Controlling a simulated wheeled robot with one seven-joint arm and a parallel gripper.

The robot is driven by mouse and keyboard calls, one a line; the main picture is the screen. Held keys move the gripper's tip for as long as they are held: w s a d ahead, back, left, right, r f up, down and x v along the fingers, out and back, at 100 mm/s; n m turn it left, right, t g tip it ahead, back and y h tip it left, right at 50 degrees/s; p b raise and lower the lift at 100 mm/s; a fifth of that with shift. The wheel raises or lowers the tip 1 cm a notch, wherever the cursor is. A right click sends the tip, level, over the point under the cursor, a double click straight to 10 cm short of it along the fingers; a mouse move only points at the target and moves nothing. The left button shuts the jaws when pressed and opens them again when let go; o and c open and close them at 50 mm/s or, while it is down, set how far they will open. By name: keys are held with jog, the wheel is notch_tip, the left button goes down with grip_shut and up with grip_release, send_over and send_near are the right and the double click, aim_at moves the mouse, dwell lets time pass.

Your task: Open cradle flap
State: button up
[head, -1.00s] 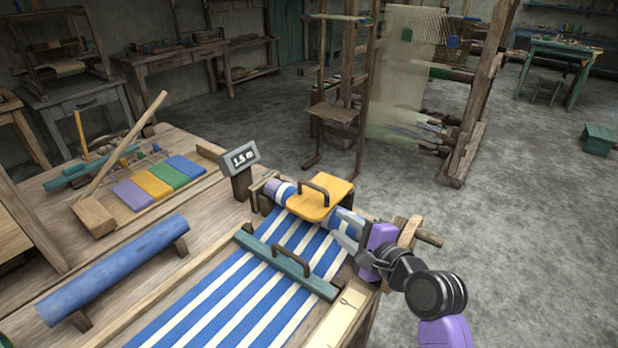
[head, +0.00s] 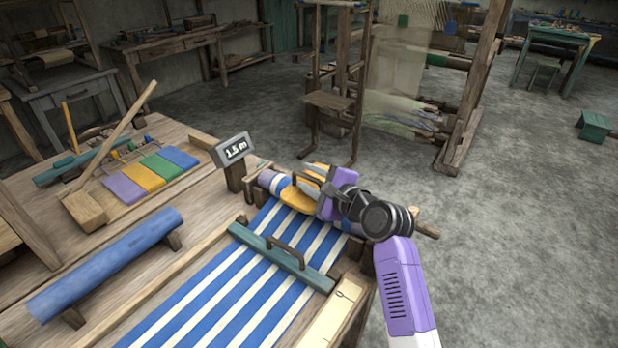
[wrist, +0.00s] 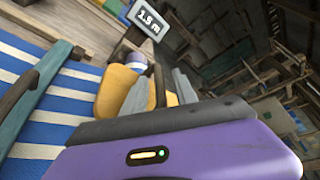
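The cradle flap is a yellow-orange panel (head: 294,199) with a dark arched handle (head: 306,180), lying over the striped cloth roll (head: 274,182) at the far end of the loom. My gripper (head: 325,193) is at the flap's right side and partly hides it. In the wrist view, the two grey fingers (wrist: 160,90) are apart, with the dark handle (wrist: 158,75) between them and the yellow flap (wrist: 118,88) behind. I see a gap on each side of the handle, so the fingers look open around it. Whether either finger touches it is unclear.
A "1.5 m" sign (head: 234,150) stands on a post just left of the flap. A teal bar with a handle (head: 281,257) crosses the blue-and-white cloth (head: 215,305) in front. A blue roll (head: 108,264) lies at left. Open floor (head: 540,230) extends to the right.

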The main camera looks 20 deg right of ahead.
jog(key=shift+c, duration=0.2)
grip_shut()
jog(key=shift+d+f, duration=0.1)
dwell(1.2)
